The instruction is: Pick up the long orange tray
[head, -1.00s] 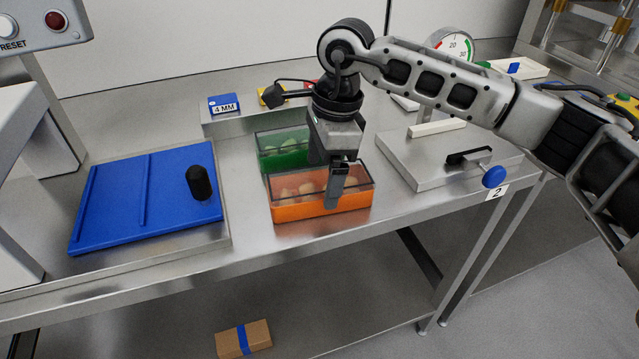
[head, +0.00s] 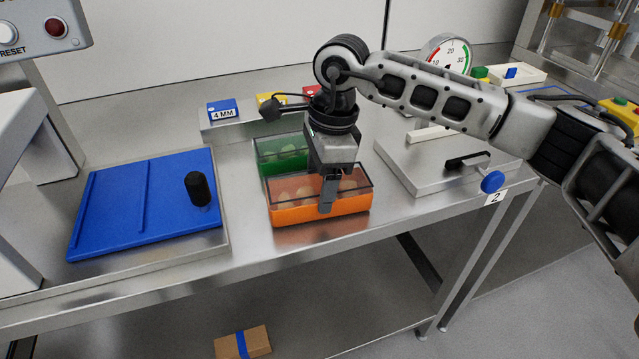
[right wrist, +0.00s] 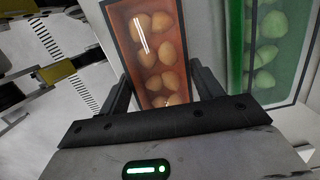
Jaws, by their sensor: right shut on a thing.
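The long orange tray (head: 290,214) stands on the steel table, with a clear cover over several pale pieces of filled pasta. It also shows in the right wrist view (right wrist: 178,82), between the fingers. My right gripper (head: 326,200) reaches down from above, with one finger against the tray's front wall. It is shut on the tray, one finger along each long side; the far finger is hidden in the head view. The tray appears level and close to the table top. My left gripper is not in view.
A green tray (head: 270,160) of pasta stands right behind the orange one. A blue board (head: 130,205) with a black knob (head: 198,188) lies to the left. A cardboard box (head: 242,342) lies below.

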